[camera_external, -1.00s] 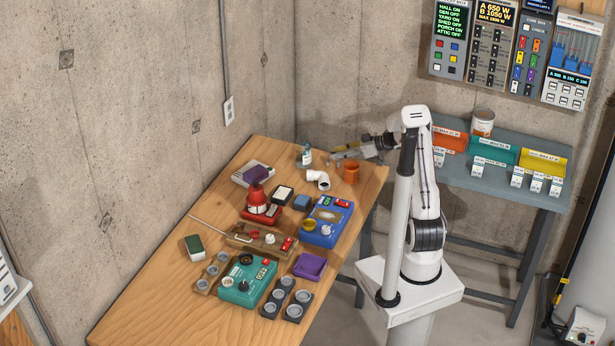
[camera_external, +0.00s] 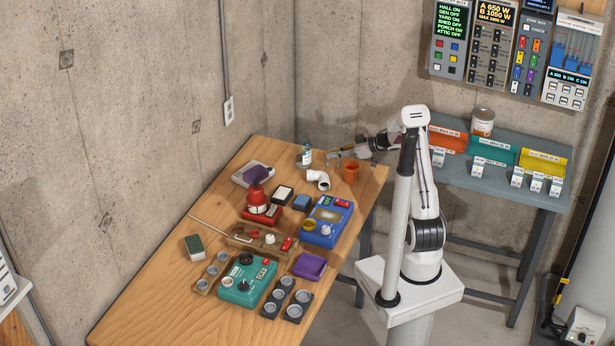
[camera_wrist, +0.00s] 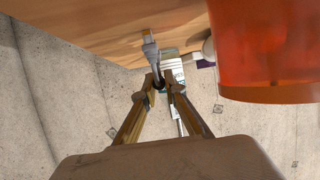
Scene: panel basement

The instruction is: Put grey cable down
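My gripper (camera_external: 358,152) is over the far right end of the wooden table, just behind the orange cup. In the wrist view my gripper (camera_wrist: 159,84) has its fingertips close together on a thin grey piece, which looks like the grey cable (camera_wrist: 151,52). Its grey end with a small orange tip sticks out beyond the fingertips. A pale strip runs down between the fingers; I cannot tell whether it is part of the cable. In the external view the cable is too small to make out clearly. Whether it touches the table is unclear.
The orange cup (camera_external: 351,172) stands close by and fills the upper right of the wrist view (camera_wrist: 265,50). A white pipe elbow (camera_external: 318,179) and a small bottle (camera_external: 305,156) stand to the left. Devices crowd the middle of the wooden table (camera_external: 150,295); its near left end is bare.

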